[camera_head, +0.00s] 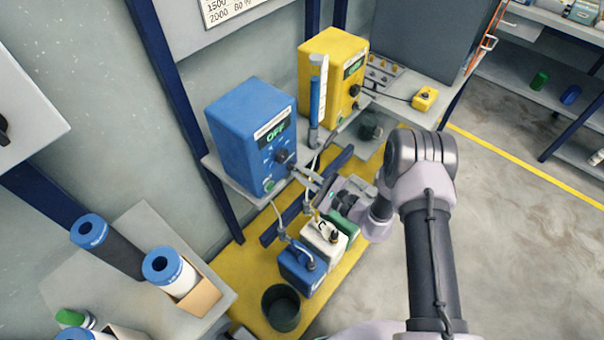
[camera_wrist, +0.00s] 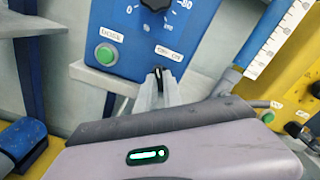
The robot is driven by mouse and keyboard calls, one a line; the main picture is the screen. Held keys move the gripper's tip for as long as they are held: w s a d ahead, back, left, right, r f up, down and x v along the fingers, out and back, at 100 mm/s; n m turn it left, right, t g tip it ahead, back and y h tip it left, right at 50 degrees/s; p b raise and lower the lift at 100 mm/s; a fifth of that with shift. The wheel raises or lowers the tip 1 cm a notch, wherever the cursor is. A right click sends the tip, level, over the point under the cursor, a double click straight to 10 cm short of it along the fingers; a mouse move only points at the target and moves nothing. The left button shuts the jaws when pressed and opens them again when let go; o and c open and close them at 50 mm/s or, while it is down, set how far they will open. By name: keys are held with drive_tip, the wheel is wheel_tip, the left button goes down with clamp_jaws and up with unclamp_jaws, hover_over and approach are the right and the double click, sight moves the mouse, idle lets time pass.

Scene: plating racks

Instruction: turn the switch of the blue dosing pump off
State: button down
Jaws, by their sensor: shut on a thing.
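The blue dosing pump (camera_head: 240,135) stands on a grey shelf against the wall. Its display (camera_head: 275,132) reads OFF in green. A large black dial (camera_wrist: 156,4) and a green button (camera_wrist: 105,55) are on its front face. The small black switch (camera_wrist: 158,71) sits low on that face, below an OFF/ON label (camera_wrist: 168,53). My gripper (camera_wrist: 158,84) is shut on the switch, with its fingertips at the pump's face; the tips partly hide the switch. In the head view my gripper (camera_head: 297,170) reaches the pump's lower front from the right.
A yellow pump (camera_head: 328,70) and a blue-white measuring tube (camera_head: 318,90) stand just right of the blue pump. Blue (camera_head: 302,272), white (camera_head: 322,240) and green (camera_head: 344,226) canisters with hoses stand below, near a dark bucket (camera_head: 281,308). Open floor lies to the right.

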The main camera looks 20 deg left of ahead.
idle(0.4)
drive_tip(key=c, duration=1.5)
unclamp_jaws()
drive_tip(key=shift+d, duration=0.1)
drive_tip(key=p+v, duration=0.3)
drive_tip(key=v, duration=1.4)
drive_tip(key=shift+d, duration=0.15)
